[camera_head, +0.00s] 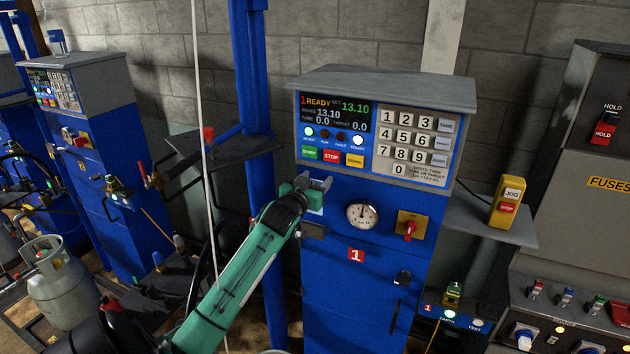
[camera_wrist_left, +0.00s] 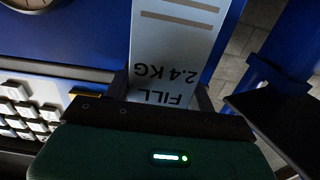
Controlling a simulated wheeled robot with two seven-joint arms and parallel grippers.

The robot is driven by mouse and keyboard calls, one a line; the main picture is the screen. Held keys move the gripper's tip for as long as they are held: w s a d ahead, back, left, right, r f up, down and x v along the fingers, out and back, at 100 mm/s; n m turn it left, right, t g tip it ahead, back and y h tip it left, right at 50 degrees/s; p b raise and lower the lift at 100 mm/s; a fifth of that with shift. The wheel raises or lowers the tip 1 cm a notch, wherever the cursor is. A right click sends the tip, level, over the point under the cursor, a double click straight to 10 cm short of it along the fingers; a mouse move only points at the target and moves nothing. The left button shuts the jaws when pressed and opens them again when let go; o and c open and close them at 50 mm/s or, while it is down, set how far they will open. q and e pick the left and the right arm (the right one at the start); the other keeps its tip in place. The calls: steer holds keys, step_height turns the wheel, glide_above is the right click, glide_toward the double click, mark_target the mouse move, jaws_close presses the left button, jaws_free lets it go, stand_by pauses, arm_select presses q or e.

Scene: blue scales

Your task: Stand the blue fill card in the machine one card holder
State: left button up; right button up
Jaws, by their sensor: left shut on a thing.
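My left gripper (camera_head: 318,184) is at the upper left of machine one's blue front, just below the control panel. It is shut on the fill card, whose pale face (camera_wrist_left: 175,48) shows in the left wrist view with "FILL 2.4 KG" upside down and brown bars. My right gripper is not in view.
Machine one's panel (camera_head: 376,136) has a lit display and keypad. A gauge (camera_head: 362,215) and a red knob on a yellow plate (camera_head: 410,228) are to the right of the gripper. A blue post (camera_head: 262,150) stands close on the left. A yellow pendant (camera_head: 508,202) stands further right.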

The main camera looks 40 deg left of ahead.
arm_select(q)
steer(key=shift+f, duration=0.1)
step_height(320, 180, down, 6)
steer(key=b, duration=0.3)
steer(key=shift+f, duration=0.15)
stand_by(0.6)
steer(key=shift+f+b, duration=0.5)
steer(key=shift+f, duration=0.4)
stand_by(0.4)
steer(key=o, duration=1.1)
steer(key=shift+s+d, duration=0.1)
steer(key=shift+s, duration=0.05)
